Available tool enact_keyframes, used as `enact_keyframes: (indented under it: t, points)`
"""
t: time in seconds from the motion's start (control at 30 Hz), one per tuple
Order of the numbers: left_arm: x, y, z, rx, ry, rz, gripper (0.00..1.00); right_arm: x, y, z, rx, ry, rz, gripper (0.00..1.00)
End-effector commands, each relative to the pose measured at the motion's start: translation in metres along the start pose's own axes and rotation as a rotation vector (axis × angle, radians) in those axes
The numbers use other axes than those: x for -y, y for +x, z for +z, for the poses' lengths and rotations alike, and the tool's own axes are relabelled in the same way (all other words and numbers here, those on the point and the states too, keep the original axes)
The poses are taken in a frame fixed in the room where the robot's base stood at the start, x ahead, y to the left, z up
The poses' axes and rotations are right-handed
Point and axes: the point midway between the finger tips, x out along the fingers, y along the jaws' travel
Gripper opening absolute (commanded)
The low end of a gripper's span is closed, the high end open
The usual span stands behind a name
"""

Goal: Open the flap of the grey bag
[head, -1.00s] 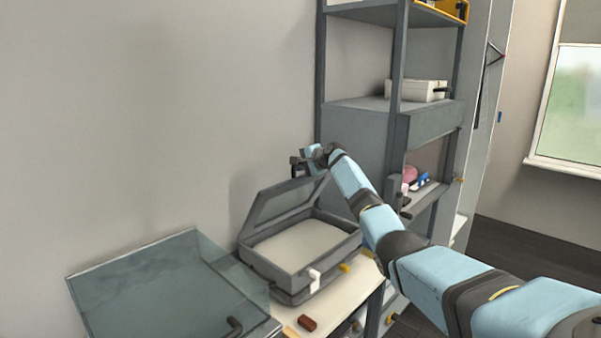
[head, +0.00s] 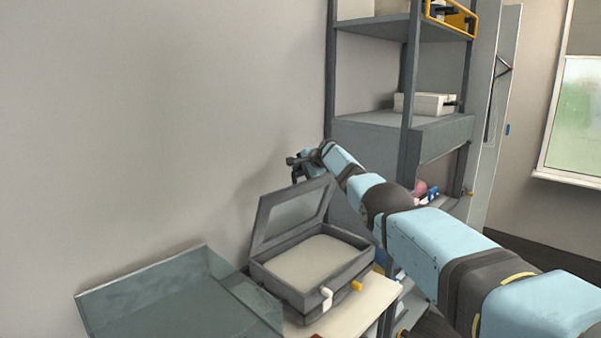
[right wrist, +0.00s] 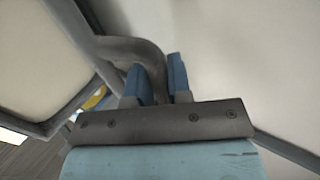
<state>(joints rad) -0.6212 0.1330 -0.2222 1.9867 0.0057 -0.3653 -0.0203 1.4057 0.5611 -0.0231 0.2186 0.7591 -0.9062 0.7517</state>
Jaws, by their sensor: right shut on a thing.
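The grey bag (head: 292,292) is box-shaped with a pale inside and stands on the light table in the head view. Its flap (head: 296,214), a grey frame around a paler panel, is raised steeply along the back. My right gripper (head: 296,168) is at the flap's top edge. In the right wrist view, the blue fingers of the right gripper (right wrist: 160,75) are shut on a curved grey handle (right wrist: 122,47), joined to the framed flap (right wrist: 45,55) at left. The grip is partly hidden. My left gripper is not in view.
A glass-like open case (head: 185,300) stands left of the bag. A grey shelf unit (head: 412,85) rises behind my right arm and holds a white box (head: 425,103). The wall is close behind the flap. A white knob (head: 326,296) and yellow knob (head: 356,286) are at the bag's front.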

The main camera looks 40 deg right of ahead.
Motion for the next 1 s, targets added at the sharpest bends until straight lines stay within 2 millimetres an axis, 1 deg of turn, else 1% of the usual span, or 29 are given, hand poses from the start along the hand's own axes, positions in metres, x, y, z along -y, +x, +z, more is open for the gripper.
enact_keyframes:
  t: [0.5, 0.53, 0.63, 1.0]
  points:
    - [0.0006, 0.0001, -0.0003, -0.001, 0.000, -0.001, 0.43, -0.0010, 0.0017, 0.0013, 0.001, -0.004, 0.010, 0.00]
    - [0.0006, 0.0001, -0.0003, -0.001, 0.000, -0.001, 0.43, -0.0011, 0.0017, 0.0012, 0.001, -0.004, 0.010, 0.21]
    - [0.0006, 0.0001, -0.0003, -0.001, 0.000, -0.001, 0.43, -0.0008, 0.0015, 0.0012, 0.001, -0.003, 0.009, 0.44]
    - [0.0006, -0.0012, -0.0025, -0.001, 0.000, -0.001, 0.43, 0.0004, -0.0015, -0.0008, 0.000, -0.001, 0.007, 0.44]
